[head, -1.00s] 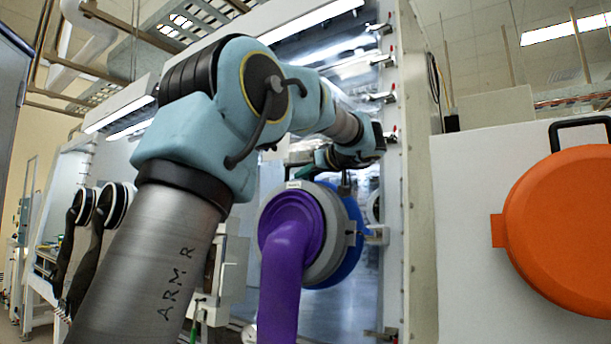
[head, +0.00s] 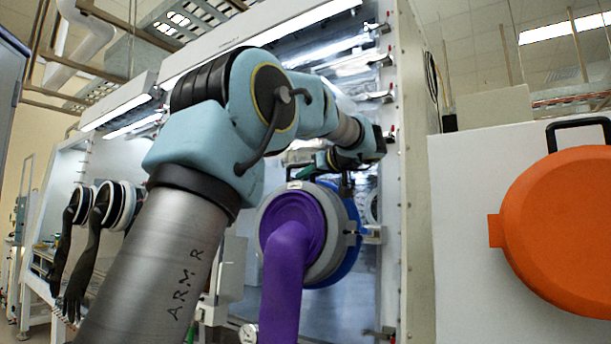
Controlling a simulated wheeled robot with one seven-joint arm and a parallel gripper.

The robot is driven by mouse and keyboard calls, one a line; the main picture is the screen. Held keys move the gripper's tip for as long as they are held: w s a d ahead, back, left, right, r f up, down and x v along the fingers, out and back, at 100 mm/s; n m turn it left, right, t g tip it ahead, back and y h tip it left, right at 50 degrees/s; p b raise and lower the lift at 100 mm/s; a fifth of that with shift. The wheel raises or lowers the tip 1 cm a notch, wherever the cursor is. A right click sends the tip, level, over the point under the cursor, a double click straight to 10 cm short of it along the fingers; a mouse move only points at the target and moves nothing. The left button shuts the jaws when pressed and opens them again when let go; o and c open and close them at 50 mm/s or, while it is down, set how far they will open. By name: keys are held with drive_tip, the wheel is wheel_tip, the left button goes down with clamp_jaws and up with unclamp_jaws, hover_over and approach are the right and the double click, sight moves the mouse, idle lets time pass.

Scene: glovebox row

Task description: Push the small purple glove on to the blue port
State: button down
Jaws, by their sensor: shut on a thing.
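The small purple glove (head: 284,265) hangs down from its grey ring (head: 333,238), which faces me in the middle of the head view. The blue port (head: 350,266) shows as a crescent behind the ring, at its right and lower right, on the glovebox front. The ring overlaps the port and looks close to it; I cannot tell whether they touch. My gripper (head: 335,164) is at the top of the ring, shut on the glove's dark handle. Its fingertips are small and partly hidden. The port's left part is hidden behind the ring and glove.
A clear glovebox window and a white upright frame (head: 390,230) with clamps stand behind and right of the port. An orange round cover (head: 565,232) on a white box is at the far right. Black gloves (head: 93,240) hang from ports at the left.

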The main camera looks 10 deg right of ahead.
drive_tip(key=shift+w+d, duration=0.45)
drive_tip(key=shift+d, duration=0.05)
idle(0.8)
drive_tip(key=shift+d+r, duration=0.1)
drive_tip(key=shift+d, duration=0.05)
drive_tip(key=c, duration=1)
unclamp_jaws()
drive_tip(key=shift+o, duration=0.8)
drive_tip(key=shift+s+d, duration=0.1)
drive_tip(key=shift+d, duration=0.05)
drive_tip(key=shift+o, duration=0.4)
drive_tip(key=shift+s+d+b, duration=0.15)
drive_tip(key=shift+s+b, duration=0.1)
drive_tip(key=shift+b, duration=0.05)
drive_tip(key=b+v, duration=0.2)
drive_tip(key=v, duration=0.8)
drive_tip(key=shift+a, duration=0.25)
